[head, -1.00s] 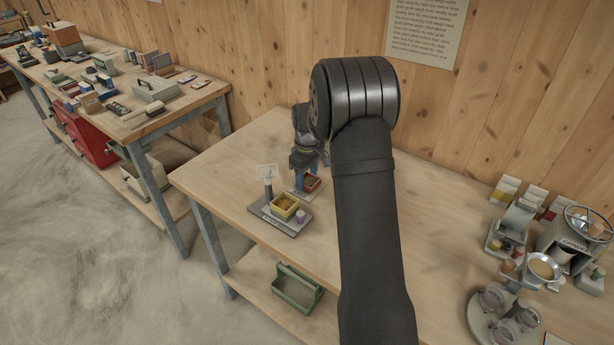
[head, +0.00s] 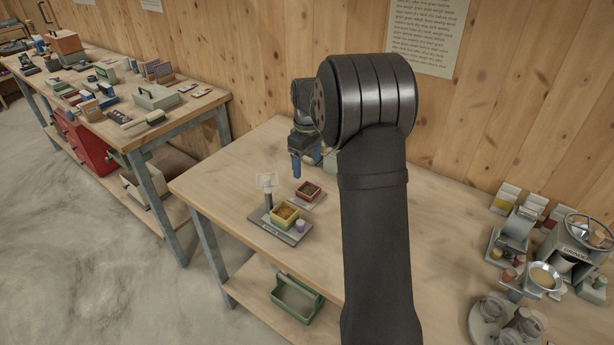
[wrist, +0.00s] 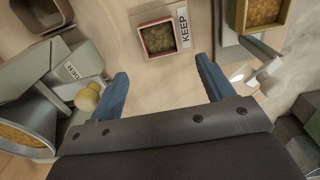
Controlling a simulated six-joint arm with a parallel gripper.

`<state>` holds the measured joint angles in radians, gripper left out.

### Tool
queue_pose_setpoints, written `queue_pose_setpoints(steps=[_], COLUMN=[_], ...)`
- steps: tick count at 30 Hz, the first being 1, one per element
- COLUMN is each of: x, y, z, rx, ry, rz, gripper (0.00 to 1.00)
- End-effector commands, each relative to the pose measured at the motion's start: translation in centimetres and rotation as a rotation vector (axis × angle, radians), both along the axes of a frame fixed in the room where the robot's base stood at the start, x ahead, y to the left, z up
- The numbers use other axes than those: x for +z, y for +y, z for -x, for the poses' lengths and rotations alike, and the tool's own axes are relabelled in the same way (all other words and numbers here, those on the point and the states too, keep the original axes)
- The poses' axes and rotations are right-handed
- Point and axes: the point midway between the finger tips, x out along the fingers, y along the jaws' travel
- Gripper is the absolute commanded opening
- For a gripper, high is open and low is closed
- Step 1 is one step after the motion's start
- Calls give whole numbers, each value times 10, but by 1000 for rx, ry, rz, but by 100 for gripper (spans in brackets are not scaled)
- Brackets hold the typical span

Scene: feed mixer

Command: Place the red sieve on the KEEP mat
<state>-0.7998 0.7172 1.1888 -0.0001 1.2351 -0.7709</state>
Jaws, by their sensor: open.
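The red sieve (head: 308,188) is a small square tray with brown grain in it. In the wrist view the red sieve (wrist: 160,38) lies flat on the mat, left of the KEEP lettering (wrist: 184,28). My gripper (head: 303,168) has blue fingers and is above and behind the sieve, apart from it. In the wrist view my gripper (wrist: 163,82) is open and empty, its fingers wide apart and the sieve beyond them.
A yellow sieve (head: 285,212) with grain and a small purple piece (head: 300,226) stand on a dark base (head: 276,232) near the bench's front edge. A grinder (head: 575,240) stands far right. The wrist view shows a funnel of grain (wrist: 22,138) at left.

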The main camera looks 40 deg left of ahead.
Motion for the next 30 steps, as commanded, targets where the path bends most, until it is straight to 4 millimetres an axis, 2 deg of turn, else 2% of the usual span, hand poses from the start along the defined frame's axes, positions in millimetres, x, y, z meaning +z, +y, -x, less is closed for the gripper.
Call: queue_pose_setpoints(steps=[3,6,19,25,30], x=[19,27,30,13,-19], y=[0,0,0,0,0], z=[0,0,0,0,0], rx=[0,0,0,0,0], ry=[-1,0,1,2,3], rz=[-1,0,1,2,3], gripper=[74,74,74,74,74])
